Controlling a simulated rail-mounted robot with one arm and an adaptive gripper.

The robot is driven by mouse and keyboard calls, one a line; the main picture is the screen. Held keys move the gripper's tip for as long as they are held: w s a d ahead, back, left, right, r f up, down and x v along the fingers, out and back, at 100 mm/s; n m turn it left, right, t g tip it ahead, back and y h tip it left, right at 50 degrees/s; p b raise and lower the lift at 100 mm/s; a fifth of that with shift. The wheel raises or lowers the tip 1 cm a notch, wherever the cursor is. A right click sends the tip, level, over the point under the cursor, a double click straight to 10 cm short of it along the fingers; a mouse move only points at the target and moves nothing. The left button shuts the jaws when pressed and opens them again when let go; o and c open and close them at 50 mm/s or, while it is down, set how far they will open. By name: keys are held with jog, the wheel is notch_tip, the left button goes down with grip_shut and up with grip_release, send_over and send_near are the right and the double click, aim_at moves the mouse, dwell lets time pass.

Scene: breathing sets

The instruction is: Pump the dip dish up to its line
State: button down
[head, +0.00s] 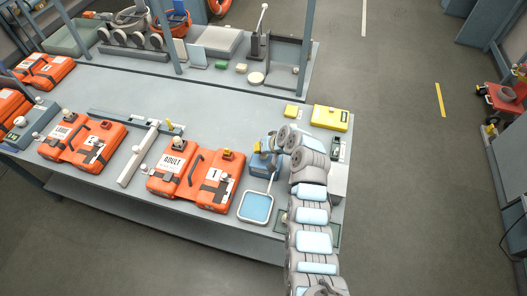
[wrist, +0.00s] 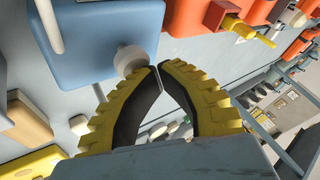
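The dip dish (head: 256,207) is a square, pale-rimmed tray with light blue inside, near the front edge of the bench in the head view. Its line and exact level are too small to read. A blue box-like unit (head: 261,165) stands just behind it, with a thin pale rod or tube between them. In the wrist view, a blue body (wrist: 95,40) with a round white knob (wrist: 131,60) is close ahead. My gripper (wrist: 160,67) has yellow ribbed fingers with tips nearly together. Nothing shows held between them. The left fingertip is beside the knob; I cannot tell whether they touch.
Orange cases, one marked ADULT (head: 174,172), lie left of the dish. The bench middle (head: 200,110) is mostly clear, with a shelf of gear behind.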

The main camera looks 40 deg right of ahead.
jog(key=shift+s+r+p, duration=0.1)
jog(key=shift+r+p, duration=0.6)
jog(key=shift+r, duration=0.7)
jog(key=shift+r+p, duration=0.9)
jog(key=shift+r, duration=1.6)
jog(key=shift+a, duration=0.1)
